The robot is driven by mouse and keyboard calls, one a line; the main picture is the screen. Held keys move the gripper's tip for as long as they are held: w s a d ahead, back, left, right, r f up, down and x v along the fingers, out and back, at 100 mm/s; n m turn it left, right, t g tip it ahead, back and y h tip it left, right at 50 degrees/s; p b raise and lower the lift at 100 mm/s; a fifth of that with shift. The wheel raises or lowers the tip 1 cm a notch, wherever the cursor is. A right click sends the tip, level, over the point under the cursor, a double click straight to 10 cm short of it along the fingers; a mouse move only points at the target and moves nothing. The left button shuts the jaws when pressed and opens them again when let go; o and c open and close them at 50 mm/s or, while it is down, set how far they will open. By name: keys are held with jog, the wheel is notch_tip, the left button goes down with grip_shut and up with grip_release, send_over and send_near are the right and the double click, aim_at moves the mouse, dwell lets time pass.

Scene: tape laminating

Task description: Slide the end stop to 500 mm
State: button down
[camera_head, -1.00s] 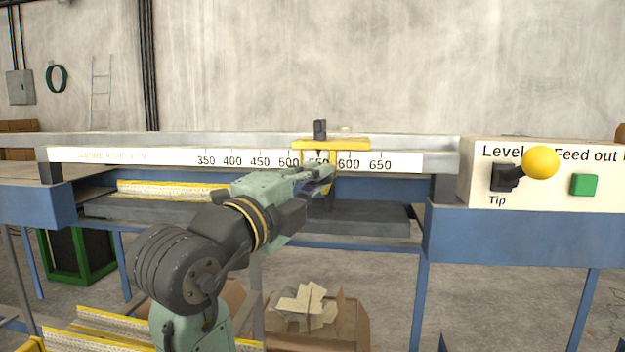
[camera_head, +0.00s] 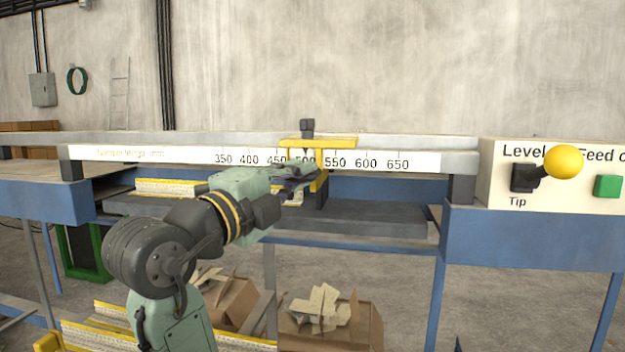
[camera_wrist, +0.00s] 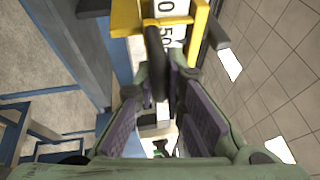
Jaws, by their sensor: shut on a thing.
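The end stop (camera_head: 340,142) is a yellow bracket with a black knob on top, straddling the ruler rail. The knob stands about over the 500 mark of the scale (camera_head: 415,162), and the 500 figure is partly hidden by the bracket. My gripper (camera_head: 302,181) is at the stop's lower front, just below the scale. In the wrist view my gripper (camera_wrist: 162,95) is shut on the end stop, with the stop's dark bar (camera_wrist: 156,55) between its purple-padded fingers. The yellow bracket (camera_wrist: 198,30) and part of the scale show beyond.
A panel (camera_head: 495,157) with a yellow-balled lever (camera_head: 563,162) and a green button (camera_head: 607,186) stands at the right. A grey bed (camera_head: 375,218) lies below the rail. Cartons of scraps (camera_head: 335,325) stand on the floor underneath.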

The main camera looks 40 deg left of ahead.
jog(key=c, duration=1.7)
grip_release()
jog(key=shift+d, duration=0.1)
jog(key=shift+o, duration=0.2)
jog(key=v, duration=1.2)
